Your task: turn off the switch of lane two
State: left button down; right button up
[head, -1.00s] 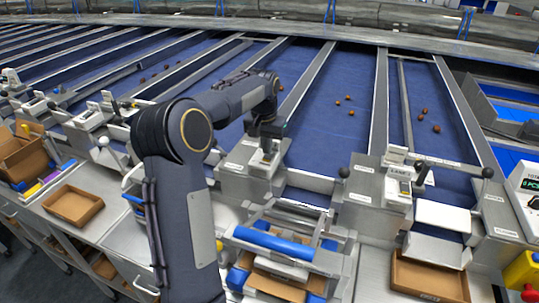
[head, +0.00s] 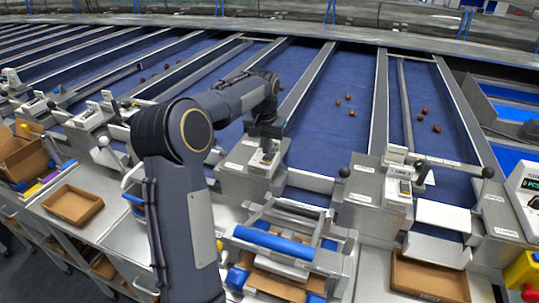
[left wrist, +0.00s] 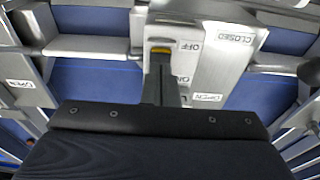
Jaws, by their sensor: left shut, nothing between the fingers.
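A grey switch box (head: 252,166) stands at the front of a blue sorting lane in the middle of the head view; its lane number is too small to read. My left gripper (head: 265,152) points down at this box, shut and empty. In the left wrist view the shut fingertips (left wrist: 160,62) lie over the switch slot, between the OFF mark above and a partly covered ON mark below. A yellow-edged piece (left wrist: 160,49) shows just past the tips. The fingers hide most of the switch, so I cannot tell its position. My right gripper is out of view.
Black-knobbed levers (head: 344,172) stand beside the box, with OPEN and CLOSED labels near in the wrist view. A similar box (head: 397,190) stands to the right. A blue-handled tray frame (head: 274,243) is in front. Several dates lie on the lanes.

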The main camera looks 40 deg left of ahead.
aim_at(267, 157)
pick_arm(q)
jog(key=shift+f+b, duration=0.5)
jog(key=shift+f, duration=0.35)
jog(key=shift+r, duration=0.15)
notch_tip(267, 157, up, 5)
jog(key=p, duration=0.4)
jog(key=shift+f, duration=0.2)
jog(key=shift+r, duration=1.1)
